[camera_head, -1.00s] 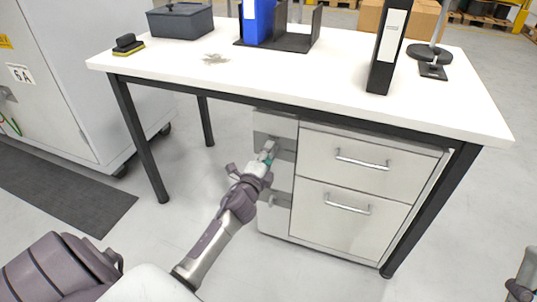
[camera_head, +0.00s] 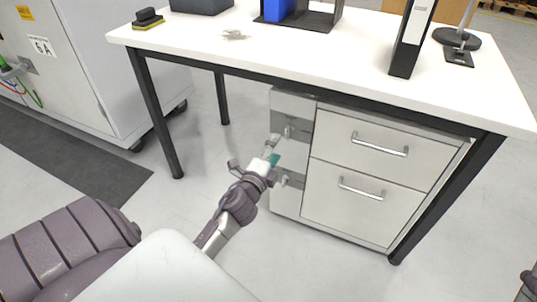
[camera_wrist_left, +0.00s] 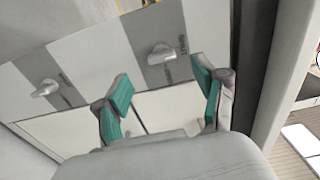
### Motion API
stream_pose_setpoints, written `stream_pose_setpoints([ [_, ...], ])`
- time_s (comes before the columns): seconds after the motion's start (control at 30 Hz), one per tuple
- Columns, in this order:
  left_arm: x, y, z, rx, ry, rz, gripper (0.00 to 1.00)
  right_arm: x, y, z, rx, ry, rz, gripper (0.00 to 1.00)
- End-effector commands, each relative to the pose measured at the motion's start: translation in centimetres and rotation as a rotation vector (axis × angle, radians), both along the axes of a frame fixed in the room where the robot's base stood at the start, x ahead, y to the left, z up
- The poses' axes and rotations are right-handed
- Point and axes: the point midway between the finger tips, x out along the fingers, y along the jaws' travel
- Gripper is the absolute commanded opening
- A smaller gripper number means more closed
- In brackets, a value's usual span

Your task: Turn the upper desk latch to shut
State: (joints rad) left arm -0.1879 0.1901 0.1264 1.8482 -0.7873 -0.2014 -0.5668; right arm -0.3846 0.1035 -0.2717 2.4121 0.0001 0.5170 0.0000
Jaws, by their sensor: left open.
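The upper latch (camera_head: 288,131) is a small grey handle on a darker plate on the left part of the drawer cabinet under the desk. In the left wrist view the upper latch (camera_wrist_left: 160,53) lies ahead of the fingers, its lever pointing picture-left, with small lettering beside it. The lower latch (camera_head: 284,181) also shows in the left wrist view (camera_wrist_left: 45,88). My left gripper (camera_head: 272,152) is open and empty, just below and left of the upper latch. Its teal-padded fingers (camera_wrist_left: 163,84) are spread, with nothing between them. Only a dark piece of my right arm shows at the right edge.
The white desk (camera_head: 320,75) stands over the cabinet (camera_head: 375,175) with two handled drawers. A binder (camera_head: 411,40) and a lamp base (camera_head: 457,40) stand on top. A black desk leg (camera_head: 158,115) is left of my gripper. Floor in front is clear.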

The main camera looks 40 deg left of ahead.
Motion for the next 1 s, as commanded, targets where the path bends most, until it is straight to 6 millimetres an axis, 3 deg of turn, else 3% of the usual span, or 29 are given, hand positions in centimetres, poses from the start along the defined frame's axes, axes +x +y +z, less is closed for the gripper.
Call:
stream_pose_setpoints([
  [0.1,-2.3,-0.6,-0.1,-0.002,0.001,0.001,0.70,0.0,0.0,0.0,0.001,0.000,0.001,0.22],
  [0.3,-4.4,-1.0,0.0,-0.001,0.000,0.001,0.70,0.0,0.0,0.0,0.001,0.000,0.000,0.22],
  [1.0,-4.6,-1.8,0.4,-0.024,-0.016,-0.019,0.70,0.0,0.0,0.0,0.001,0.001,0.000,0.22],
])
